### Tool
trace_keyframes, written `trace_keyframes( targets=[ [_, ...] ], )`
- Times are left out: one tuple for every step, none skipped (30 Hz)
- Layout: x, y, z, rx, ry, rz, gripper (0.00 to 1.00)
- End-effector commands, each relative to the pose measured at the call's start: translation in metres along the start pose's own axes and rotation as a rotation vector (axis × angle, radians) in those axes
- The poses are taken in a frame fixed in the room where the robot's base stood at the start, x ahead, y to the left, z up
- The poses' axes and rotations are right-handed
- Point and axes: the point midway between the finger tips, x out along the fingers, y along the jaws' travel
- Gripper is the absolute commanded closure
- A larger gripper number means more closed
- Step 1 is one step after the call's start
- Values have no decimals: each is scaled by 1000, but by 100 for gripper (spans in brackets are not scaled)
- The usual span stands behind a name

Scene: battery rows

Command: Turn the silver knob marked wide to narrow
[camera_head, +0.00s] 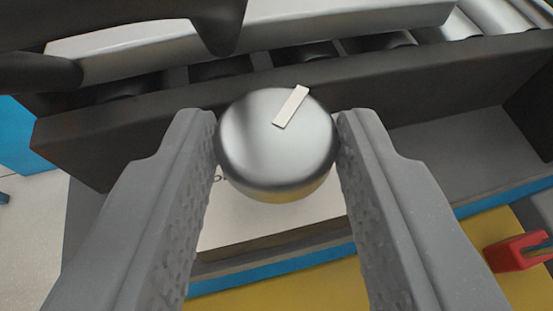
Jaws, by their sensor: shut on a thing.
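The silver knob (262,150) is in the middle of the head camera view. It is round and shiny, with a pale pointer strip (291,106) on its top face that points up and slightly to the right. My gripper (277,135) has one grey finger on each side of the knob, and both fingertips touch its sides. It is shut on the knob. A cream label plate (265,221) lies under the knob. Only a bit of dark lettering shows at its left; the knob and fingers hide the rest, so I cannot read it.
A dark grey rail (430,80) runs behind the knob, with a row of dark and silver cylinders (500,14) beyond it. A yellow surface (285,292) with a blue edge is in front. A red clip-like part (518,251) stands at the right.

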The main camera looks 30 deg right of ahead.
Motion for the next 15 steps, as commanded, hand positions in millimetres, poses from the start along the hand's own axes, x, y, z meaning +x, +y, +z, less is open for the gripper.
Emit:
trace_keyframes(
  targets=[
    [-2, -3, -2, 11, 3, 23, 88],
    [-2, -3, -2, 18, 4, 39, 88],
    [-1, -4, -2, 28, 4, 60, 88],
    [-1, -4, -1, 33, 4, 76, 88],
    [-1, -4, 0, 39, 4, 89, 88],
    [-1, -5, 0, 47, 3, 107, 88],
    [0, -5, -1, 55, 3, 120, 88],
    [0, -6, -1, 61, 3, 132, 88],
    [0, -6, 0, 67, 2, 148, 88],
    [0, -6, 1, 70, 1, 161, 88],
    [0, -6, 1, 75, 2, 172, 88],
    [1, -6, 1, 80, 2, 186, 88],
    [1, -6, 0, 85, 3, 195, 88],
    [1, -6, 0, 88, 3, 205, 88],
    [1, -6, 0, 91, 4, 215, 88]
  ],
)
